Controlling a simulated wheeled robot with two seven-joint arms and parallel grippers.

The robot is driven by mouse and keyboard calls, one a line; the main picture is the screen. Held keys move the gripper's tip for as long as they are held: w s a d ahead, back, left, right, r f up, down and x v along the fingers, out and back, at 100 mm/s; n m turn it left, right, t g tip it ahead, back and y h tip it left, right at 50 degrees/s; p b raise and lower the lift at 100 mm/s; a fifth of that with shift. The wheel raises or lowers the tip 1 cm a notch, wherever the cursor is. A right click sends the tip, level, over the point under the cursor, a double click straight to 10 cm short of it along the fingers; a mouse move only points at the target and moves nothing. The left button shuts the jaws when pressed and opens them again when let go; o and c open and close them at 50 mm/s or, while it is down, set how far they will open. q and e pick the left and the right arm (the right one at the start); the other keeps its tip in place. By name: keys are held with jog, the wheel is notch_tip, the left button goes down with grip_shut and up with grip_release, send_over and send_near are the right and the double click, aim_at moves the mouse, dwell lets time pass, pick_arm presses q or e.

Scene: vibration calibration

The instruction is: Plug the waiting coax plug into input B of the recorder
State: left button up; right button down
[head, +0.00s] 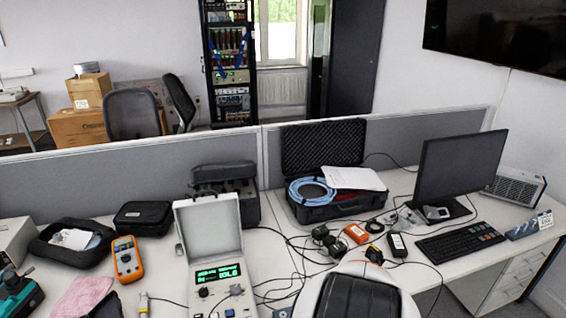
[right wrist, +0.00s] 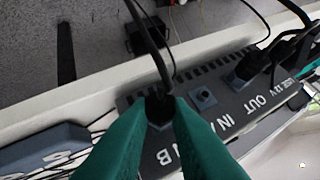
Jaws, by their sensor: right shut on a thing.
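In the right wrist view, the recorder (right wrist: 188,79) is a dark grey box with a vented edge and white labels reading IN A, IN B, OUT and USB 12V. My right gripper (right wrist: 161,108) has teal fingers shut on the dark coax plug (right wrist: 158,100), whose black cable runs up and away. The plug is above the IN B label, over the input B position. The fingers hide most of that socket, so I cannot tell how far the plug is seated. The IN A socket (right wrist: 203,97) beside it is empty. I cannot make out my left gripper in the head view.
Black plugs and cables (right wrist: 245,68) crowd the OUT and 12V end of the recorder. A dark box (right wrist: 45,148) lies left of the fingers. In the head view, an open instrument (head: 210,232), an orange meter (head: 128,258), a black case (head: 330,203) and loose cables cover the desk.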

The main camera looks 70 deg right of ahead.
jog(key=shift+s+f+t+b, duration=0.1)
jog(key=shift+t+b, duration=0.2)
jog(key=shift+b, duration=0.2)
dwell(0.3)
jog(key=c, duration=1.3)
grip_release()
jog(key=shift+o, duration=0.2)
jog(key=p+v, duration=0.3)
jog(key=v, duration=0.2)
jog(key=shift+p, duration=0.35)
jog(key=b+v, duration=0.1)
jog(key=v, duration=1.1)
jog(key=shift+d+r+b, duration=0.2)
jog(key=shift+r+b, duration=0.05)
jog(key=shift+b, duration=0.15)
